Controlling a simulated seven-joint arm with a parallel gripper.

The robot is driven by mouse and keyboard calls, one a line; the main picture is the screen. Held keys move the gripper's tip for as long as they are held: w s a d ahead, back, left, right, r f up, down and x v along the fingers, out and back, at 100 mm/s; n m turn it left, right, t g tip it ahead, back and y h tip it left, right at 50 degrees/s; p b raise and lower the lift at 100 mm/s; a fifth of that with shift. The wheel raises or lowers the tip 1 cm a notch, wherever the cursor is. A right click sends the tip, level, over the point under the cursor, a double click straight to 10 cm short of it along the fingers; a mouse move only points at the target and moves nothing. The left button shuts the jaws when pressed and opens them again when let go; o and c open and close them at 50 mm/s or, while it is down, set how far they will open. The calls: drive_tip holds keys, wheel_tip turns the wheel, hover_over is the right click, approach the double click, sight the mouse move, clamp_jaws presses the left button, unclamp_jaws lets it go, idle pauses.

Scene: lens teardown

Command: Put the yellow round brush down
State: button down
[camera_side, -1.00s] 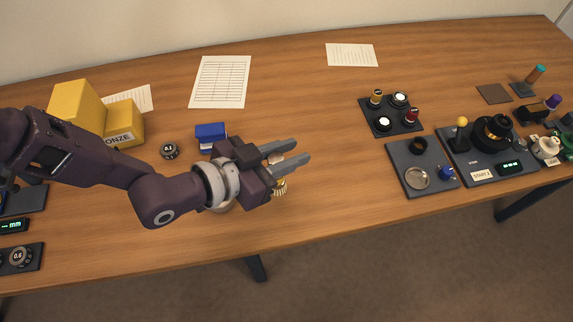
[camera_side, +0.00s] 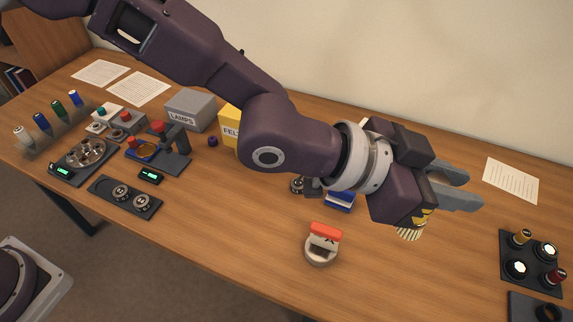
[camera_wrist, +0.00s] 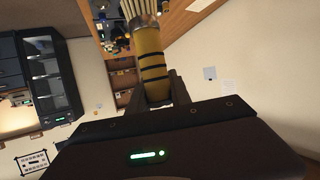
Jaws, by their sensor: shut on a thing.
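The yellow round brush has a yellow handle with black bands in the wrist view (camera_wrist: 152,68) and pale bristles pointing away from my gripper. My gripper (camera_wrist: 158,92) is shut on its handle. In the side view, the brush's pale bristles (camera_side: 410,233) show below my gripper (camera_side: 462,192), pointing down towards the table. The fingers hide most of the handle there. I cannot tell whether the bristles touch the table (camera_side: 440,275).
A round pale item with a red-topped block (camera_side: 322,245) stands left of the brush. A blue box (camera_side: 340,200) is behind it. A dark tray with several knobs (camera_side: 530,262) lies at right. Bare wood lies between the brush and that tray.

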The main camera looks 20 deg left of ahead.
drive_tip(key=w+a+r+n+t+y, duration=0.1)
drive_tip(key=w+a+n+t, duration=0.1)
drive_tip(key=w+a, duration=0.6)
drive_tip(key=w+a+r+n+t+y, duration=0.15)
drive_tip(key=w+a, duration=0.35)
drive_tip(key=a, duration=0.8)
drive_tip(key=s+a+n+t+y, duration=0.2)
drive_tip(key=a+n+y, duration=0.1)
drive_tip(key=a, duration=2.3)
drive_tip(key=shift+w+f, duration=0.1)
drive_tip(key=shift+f, duration=11.85)
